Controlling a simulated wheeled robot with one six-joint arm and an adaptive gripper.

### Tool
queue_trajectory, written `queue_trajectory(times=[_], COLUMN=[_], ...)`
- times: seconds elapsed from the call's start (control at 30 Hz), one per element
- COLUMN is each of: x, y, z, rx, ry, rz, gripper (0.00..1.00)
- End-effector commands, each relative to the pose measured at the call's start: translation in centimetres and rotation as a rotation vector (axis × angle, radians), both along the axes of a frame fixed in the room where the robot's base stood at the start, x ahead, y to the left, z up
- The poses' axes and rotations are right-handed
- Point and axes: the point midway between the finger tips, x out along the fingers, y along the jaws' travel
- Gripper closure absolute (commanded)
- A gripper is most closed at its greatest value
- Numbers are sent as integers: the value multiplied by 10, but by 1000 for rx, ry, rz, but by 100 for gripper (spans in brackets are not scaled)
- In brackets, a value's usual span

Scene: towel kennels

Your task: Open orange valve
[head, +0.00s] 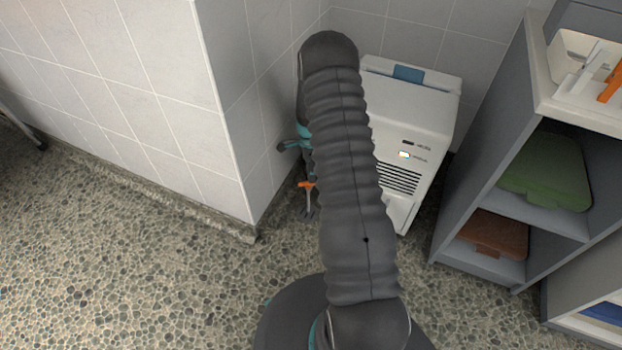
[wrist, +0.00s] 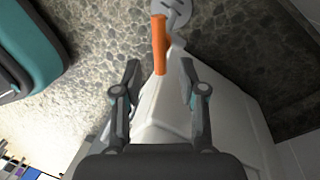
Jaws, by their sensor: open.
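The orange valve handle (wrist: 159,45) shows in the wrist view as a straight orange bar beyond and between my fingertips, beside a grey round fitting (wrist: 174,12). My gripper (wrist: 158,80) is open, with one finger on each side of the handle's line and nothing held. The handle looks apart from both fingers. In the head view the orange valve (head: 306,185) is a small orange piece low in the corner beside the white machine, partly hidden by my arm. My gripper (head: 288,147) shows only in part there, left of my arm.
A white machine (head: 425,85) with a vent stands in the corner, close to my arm. A tiled wall (head: 170,60) juts out at left. The pebbled floor (head: 130,250) is clear at left.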

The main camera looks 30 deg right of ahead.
Motion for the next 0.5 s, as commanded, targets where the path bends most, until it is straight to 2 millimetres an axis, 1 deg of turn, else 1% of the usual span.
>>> queue_trajectory(times=[0.03,0.2,0.33,0.5], x=[-2,-4,-5,-5], y=[1,2,2,2], z=[-8,-23,-27,-28], rx=[1,0,0,0], ry=[2,1,0,0], rz=[0,0,0,0], gripper=[59,59,59,59])
